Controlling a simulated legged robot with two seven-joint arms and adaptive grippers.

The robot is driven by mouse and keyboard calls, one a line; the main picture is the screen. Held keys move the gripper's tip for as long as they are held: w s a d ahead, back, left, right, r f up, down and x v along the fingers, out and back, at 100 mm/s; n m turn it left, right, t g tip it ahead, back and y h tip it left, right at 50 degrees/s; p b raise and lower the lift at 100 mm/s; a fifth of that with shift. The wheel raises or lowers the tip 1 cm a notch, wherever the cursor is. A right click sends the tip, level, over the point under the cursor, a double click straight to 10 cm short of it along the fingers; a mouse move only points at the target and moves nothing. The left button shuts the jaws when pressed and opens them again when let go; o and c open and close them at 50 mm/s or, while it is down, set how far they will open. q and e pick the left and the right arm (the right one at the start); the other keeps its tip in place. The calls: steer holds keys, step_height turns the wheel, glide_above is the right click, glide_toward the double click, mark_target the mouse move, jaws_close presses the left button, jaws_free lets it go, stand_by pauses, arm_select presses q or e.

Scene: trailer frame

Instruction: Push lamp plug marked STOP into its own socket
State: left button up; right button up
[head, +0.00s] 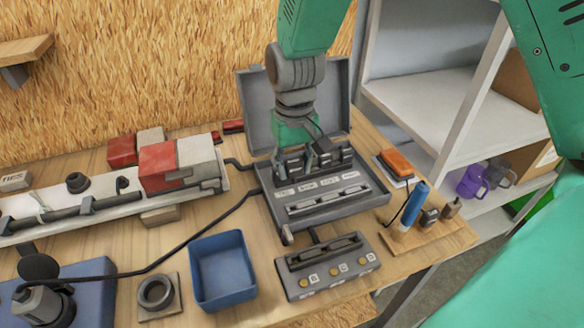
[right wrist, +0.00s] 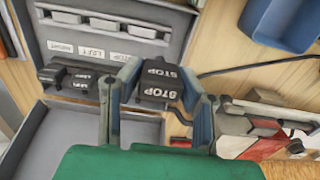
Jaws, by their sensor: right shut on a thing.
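My right gripper (head: 296,142) reaches down from the top into the open grey case (head: 330,206). In the right wrist view its fingers (right wrist: 160,82) are shut on the sides of the black plug marked STOP (right wrist: 160,92), with white lettering. A STOP label (right wrist: 141,31) is on the case panel close beside the plug. A black plug marked LEFT (right wrist: 88,80) stands in the same row, apart from the fingers. I cannot tell how deep the STOP plug sits; its underside is hidden. My left gripper is not in view.
A blue bin (head: 222,268) and a lower grey socket box (head: 326,266) stand in front of the case. A light bar with red and white lamps (head: 160,167) lies left. A black cable (head: 190,225) crosses the bench. A blue tool (head: 414,204) stands right.

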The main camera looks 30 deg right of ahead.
steer(key=w+d+f+p, duration=0.1)
steer(key=w+d+f, duration=0.1)
steer(key=w+d, duration=0.6)
steer(key=shift+w+d+f, duration=0.15)
steer(key=shift+f, duration=0.05)
stand_by(0.3)
steer(key=shift+f, duration=0.1)
steer(key=shift+f+b, duration=0.3)
steer(key=shift+f, duration=1.4)
steer(key=shift+f, duration=0.2)
steer(key=shift+f, duration=0.25)
steer(key=shift+f, duration=0.1)
steer(key=shift+f, duration=0.45)
